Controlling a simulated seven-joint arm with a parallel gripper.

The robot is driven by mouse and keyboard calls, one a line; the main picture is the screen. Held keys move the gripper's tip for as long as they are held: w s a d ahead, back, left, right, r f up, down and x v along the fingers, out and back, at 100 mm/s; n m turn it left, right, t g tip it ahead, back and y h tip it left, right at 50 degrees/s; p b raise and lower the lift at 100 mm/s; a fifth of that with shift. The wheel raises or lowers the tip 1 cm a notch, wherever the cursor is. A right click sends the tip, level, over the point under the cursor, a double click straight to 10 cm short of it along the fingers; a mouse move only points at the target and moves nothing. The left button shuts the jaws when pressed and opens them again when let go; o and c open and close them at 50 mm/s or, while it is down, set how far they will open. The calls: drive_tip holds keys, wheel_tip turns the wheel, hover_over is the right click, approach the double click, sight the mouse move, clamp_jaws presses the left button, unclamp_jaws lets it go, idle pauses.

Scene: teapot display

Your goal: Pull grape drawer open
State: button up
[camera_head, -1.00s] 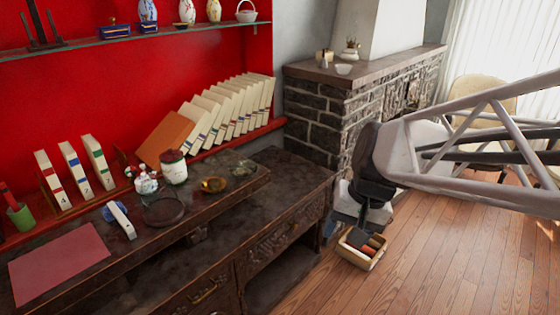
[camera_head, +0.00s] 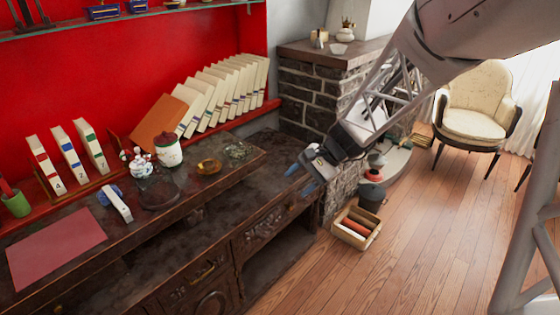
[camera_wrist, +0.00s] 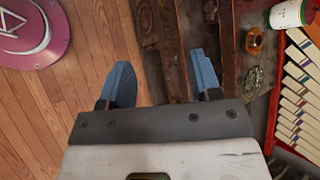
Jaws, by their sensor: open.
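The dark wooden cabinet (camera_head: 140,235) has carved drawers along its front. The right-hand carved drawer (camera_head: 264,228) looks closed; the carving is too small to be sure it shows grapes. Another drawer (camera_head: 197,287) with a brass-coloured pull is lower left. My gripper (camera_head: 300,179) is open and empty, with blue fingers, just above the cabinet's right front end near the right-hand drawer. In the wrist view, the fingers (camera_wrist: 160,64) are spread apart with the carved wooden edge (camera_wrist: 157,22) beyond and between them. I cannot tell whether they touch it.
A teapot (camera_head: 138,163), a white jar (camera_head: 168,150) and an amber dish (camera_head: 209,167) stand on the raised shelf. Leaning books (camera_head: 225,95) are behind. A box (camera_head: 356,227) sits on the floor right of the cabinet. A purple round object (camera_wrist: 30,30) shows in the wrist view.

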drive_tip(key=w+f+m+t+y, duration=0.55)
drive_tip(key=w+f+m, duration=0.35)
drive_tip(key=w+f, duration=1.25)
drive_tip(key=m+t+h, duration=0.2)
drive_tip(key=m+t, duration=0.6)
drive_tip(key=m, duration=0.2)
approach(292, 208)
drive_tip(key=x, duration=0.3)
drive_tip(key=shift+s+f, duration=0.1)
drive_tip(key=shift+f, duration=0.05)
drive_tip(key=shift+a, duration=0.15)
drive_tip(key=shift+x, duration=3.85)
clamp_jaws()
